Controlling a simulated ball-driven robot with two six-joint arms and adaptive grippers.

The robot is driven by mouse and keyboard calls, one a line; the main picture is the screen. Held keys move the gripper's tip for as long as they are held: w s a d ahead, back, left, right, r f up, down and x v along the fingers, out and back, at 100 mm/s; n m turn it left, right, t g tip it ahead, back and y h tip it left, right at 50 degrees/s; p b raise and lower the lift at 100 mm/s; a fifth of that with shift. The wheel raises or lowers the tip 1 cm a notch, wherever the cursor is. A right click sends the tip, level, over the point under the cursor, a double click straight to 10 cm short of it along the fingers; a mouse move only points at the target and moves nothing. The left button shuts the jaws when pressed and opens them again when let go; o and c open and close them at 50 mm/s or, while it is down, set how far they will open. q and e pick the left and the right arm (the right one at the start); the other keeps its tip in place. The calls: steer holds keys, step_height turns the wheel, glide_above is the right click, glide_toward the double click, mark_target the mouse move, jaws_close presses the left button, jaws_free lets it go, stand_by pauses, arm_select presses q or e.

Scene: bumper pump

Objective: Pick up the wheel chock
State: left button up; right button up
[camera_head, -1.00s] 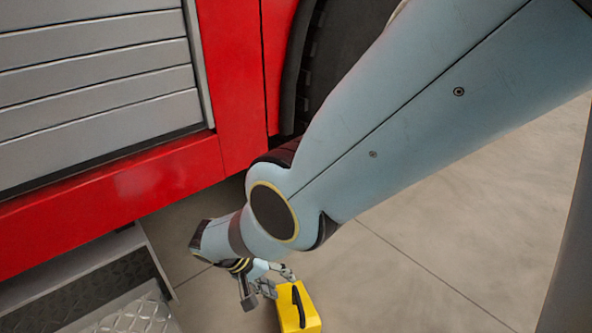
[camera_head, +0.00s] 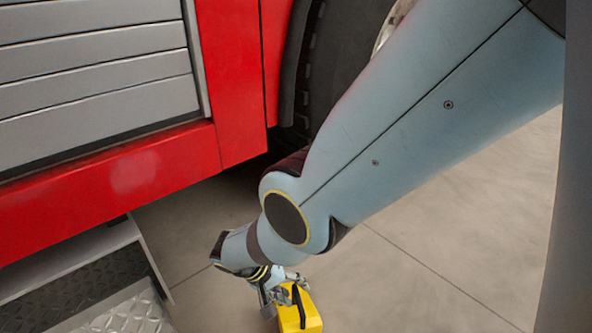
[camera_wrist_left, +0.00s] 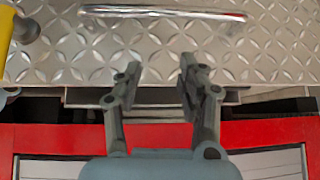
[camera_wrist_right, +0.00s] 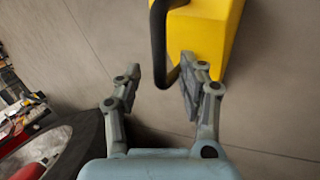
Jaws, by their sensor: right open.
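The wheel chock is a yellow block (camera_head: 303,320) with a black handle (camera_head: 300,303), on the floor at the bottom of the head view. My right gripper (camera_head: 283,287) is right at it, partly overlapping it. In the right wrist view, the yellow chock (camera_wrist_right: 212,35) is at the top and its black handle (camera_wrist_right: 158,40) reaches down between the open fingers of my right gripper (camera_wrist_right: 160,78). The right finger overlaps the yellow body; contact cannot be told. My left gripper (camera_wrist_left: 155,82) is open and empty, facing a diamond-plate step.
A red truck body (camera_head: 110,185) with a grey shutter (camera_head: 95,75) fills the left, with a dark tyre (camera_head: 340,60) behind my right arm. The diamond-plate step (camera_head: 125,315) is at the lower left. Floor (camera_head: 430,240) right of the chock is clear. A metal bar (camera_wrist_left: 162,13) crosses the step.

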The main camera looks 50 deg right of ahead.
steer(key=shift+c, duration=0.3)
jaws_close()
steer(key=shift+r, duration=0.15)
